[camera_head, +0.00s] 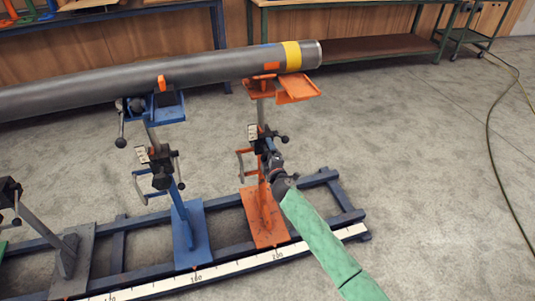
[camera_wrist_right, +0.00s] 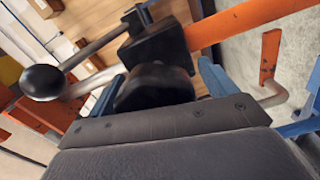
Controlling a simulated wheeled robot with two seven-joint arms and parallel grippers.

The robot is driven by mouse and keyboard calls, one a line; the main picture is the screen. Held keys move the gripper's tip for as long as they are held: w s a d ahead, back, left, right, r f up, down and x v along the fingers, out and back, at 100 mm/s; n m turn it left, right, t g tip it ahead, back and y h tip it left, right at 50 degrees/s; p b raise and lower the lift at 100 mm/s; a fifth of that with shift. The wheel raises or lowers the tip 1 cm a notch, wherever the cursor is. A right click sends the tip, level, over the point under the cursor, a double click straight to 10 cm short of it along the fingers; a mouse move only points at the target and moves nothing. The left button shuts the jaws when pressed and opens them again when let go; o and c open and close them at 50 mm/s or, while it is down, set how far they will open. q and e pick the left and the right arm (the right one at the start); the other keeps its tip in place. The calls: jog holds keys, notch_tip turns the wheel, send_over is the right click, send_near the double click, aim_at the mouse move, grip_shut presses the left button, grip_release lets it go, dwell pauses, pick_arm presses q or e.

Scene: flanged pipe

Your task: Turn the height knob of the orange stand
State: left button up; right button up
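The orange stand (camera_head: 264,205) stands upright on the blue base frame, with its orange head under the pipe (camera_head: 165,75). Its black height knob (camera_wrist_right: 155,85) is between the two blue fingers of my right gripper (camera_wrist_right: 162,78) in the right wrist view. The fingers lie close along both sides of the knob; I cannot tell if they press on it. In the head view my right gripper (camera_head: 272,162) reaches the stand's clamp from the front right, and the knob is mostly hidden there. My left gripper is not in view.
A black ball-ended lever (camera_wrist_right: 42,82) sticks out near the knob. A blue stand (camera_head: 188,230) and a grey stand (camera_head: 70,262) are to the left. A white scale (camera_head: 240,265) runs along the frame's front. Floor on the right is clear except a cable (camera_head: 490,130).

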jog(key=shift+r, duration=0.1)
jog(key=v, duration=0.7)
jog(key=shift+s, duration=0.35)
jog(key=shift+d, duration=0.15)
